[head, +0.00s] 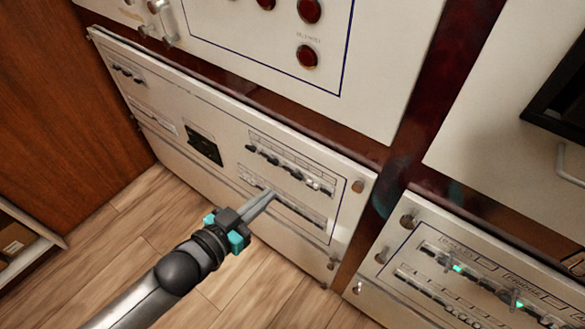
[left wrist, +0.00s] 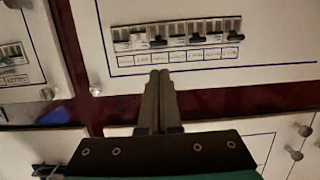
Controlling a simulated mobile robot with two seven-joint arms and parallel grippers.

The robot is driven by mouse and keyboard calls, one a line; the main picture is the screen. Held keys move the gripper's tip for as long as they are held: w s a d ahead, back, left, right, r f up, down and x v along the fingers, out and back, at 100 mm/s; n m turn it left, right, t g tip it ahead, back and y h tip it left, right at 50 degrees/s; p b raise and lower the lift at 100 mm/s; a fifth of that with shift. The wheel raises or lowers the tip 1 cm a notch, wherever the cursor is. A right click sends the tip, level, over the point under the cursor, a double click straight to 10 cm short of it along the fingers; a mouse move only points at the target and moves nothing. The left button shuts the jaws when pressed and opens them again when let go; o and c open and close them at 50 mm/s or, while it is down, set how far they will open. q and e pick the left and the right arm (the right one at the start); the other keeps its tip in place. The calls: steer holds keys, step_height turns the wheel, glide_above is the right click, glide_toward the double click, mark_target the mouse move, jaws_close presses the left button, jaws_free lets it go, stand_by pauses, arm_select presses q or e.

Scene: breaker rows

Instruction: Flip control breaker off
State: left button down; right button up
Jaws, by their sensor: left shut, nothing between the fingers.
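The lower panel (head: 170,95) has an upper row of breakers (head: 290,168) with dark levers and a lower row (head: 290,207) beneath it. The labels are too small to read, so I cannot tell which is the control breaker. My left gripper (head: 270,194) is shut and empty, its tips in front of the lower row and hiding part of it. In the left wrist view the shut fingers (left wrist: 160,76) point at a breaker row (left wrist: 178,37) with black levers in differing positions and label boxes beside it. Contact with the panel cannot be told. My right gripper is out of view.
Another panel (head: 410,245) at the lower right has breakers with green lights. A panel with red round lamps (head: 307,56) is above. Knobs stick out at panel corners. Wooden floor (head: 130,225) lies open in front; a shelf (head: 25,240) is at the left.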

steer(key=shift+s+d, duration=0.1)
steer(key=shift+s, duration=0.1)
arm_select(q)
steer(key=b, duration=0.3)
glide_toward(301, 167)
steer(key=x, duration=0.4)
steer(key=shift+w+d, duration=0.15)
steer(key=shift+w, duration=0.05)
steer(key=shift+x, duration=1.05)
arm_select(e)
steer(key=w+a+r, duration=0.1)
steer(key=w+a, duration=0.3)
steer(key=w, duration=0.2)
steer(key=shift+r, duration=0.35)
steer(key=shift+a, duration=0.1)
arm_select(q)
steer(key=shift+b, duration=0.35)
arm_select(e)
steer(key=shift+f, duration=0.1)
